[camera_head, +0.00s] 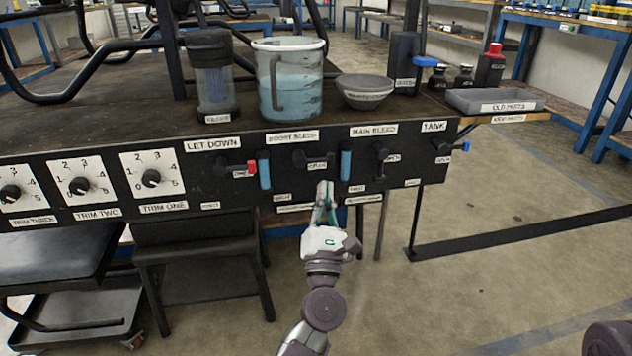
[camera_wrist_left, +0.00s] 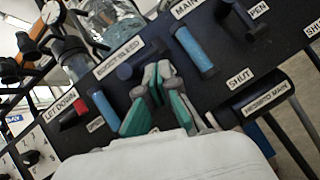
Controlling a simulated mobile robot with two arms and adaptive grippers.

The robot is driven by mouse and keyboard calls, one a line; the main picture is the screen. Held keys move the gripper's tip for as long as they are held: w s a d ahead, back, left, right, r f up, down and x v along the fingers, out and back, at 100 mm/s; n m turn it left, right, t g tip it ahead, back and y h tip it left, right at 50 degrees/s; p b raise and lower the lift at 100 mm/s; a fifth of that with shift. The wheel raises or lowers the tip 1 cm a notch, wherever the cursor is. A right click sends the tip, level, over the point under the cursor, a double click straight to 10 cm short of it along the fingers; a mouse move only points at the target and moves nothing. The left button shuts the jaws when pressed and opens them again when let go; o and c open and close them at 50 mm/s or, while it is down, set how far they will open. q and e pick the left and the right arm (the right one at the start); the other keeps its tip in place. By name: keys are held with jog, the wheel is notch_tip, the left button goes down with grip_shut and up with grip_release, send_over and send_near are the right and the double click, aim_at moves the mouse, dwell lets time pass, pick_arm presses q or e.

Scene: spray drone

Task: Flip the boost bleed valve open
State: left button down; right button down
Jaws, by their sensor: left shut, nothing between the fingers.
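The boost bleed valve (camera_head: 299,158) is a small black handle on the dark front panel, under the label BOOST BLEED (camera_head: 292,137). An OPEN label sits beside it. My left gripper (camera_head: 325,188) is in front of the panel, just below and slightly right of this handle, with its fingers pointing up at the panel. In the left wrist view the closed teal and grey fingers (camera_wrist_left: 155,75) lie below the BOOST BLEED label (camera_wrist_left: 119,60) and cover part of the valve area. The gripper is shut and empty. I cannot tell whether it touches the handle.
Blue cylinders (camera_head: 264,170) (camera_head: 345,165) flank the valve. A jug (camera_head: 290,85) and bowl (camera_head: 365,92) stand above.

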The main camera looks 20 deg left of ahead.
pick_arm(q)
jog(key=v, duration=0.8)
jog(key=shift+s, duration=0.2)
jog(key=shift+a, duration=0.1)
